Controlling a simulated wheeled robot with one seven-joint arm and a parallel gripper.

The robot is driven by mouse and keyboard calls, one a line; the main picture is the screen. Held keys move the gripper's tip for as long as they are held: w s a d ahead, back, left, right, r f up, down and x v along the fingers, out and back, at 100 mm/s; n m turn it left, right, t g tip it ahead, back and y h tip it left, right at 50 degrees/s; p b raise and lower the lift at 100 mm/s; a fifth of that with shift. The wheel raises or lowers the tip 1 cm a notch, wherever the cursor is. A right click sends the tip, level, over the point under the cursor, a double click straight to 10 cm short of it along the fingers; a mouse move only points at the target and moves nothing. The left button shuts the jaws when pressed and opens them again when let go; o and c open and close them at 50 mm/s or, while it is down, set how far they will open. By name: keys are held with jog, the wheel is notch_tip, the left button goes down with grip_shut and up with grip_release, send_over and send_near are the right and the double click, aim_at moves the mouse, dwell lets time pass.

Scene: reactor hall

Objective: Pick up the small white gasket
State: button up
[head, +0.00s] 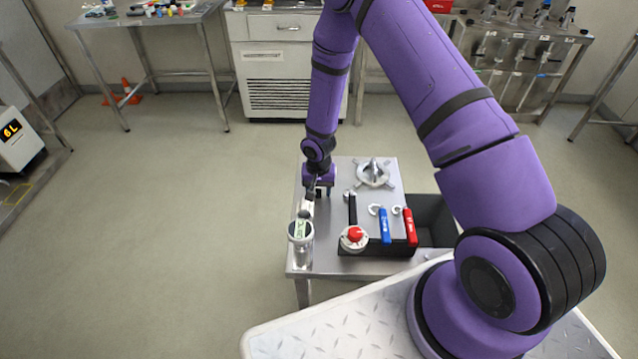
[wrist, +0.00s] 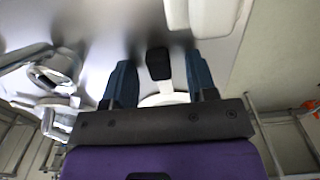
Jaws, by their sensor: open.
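My gripper (head: 318,190) is lowered over the left part of a small metal table, its fingers pointing down. In the wrist view my gripper (wrist: 159,72) is open, with its two dark blue fingers apart. A white curved edge (wrist: 163,100), which looks like the small white gasket, shows between the fingers close to the palm and is mostly hidden. A small black piece (wrist: 158,63) also shows between the fingers; I cannot tell whether it touches the white one. In the head view a small white piece (head: 307,207) shows just below the gripper.
A clear container (head: 300,242) with a green and white label stands at the table's near left corner. A metal handwheel (head: 374,173), blue handle (head: 385,226), red handle (head: 410,226) and red button (head: 354,235) lie to the right. A black bin (head: 432,212) sits beside the table.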

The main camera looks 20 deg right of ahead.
grip_shut()
jog(key=shift+r, duration=0.1)
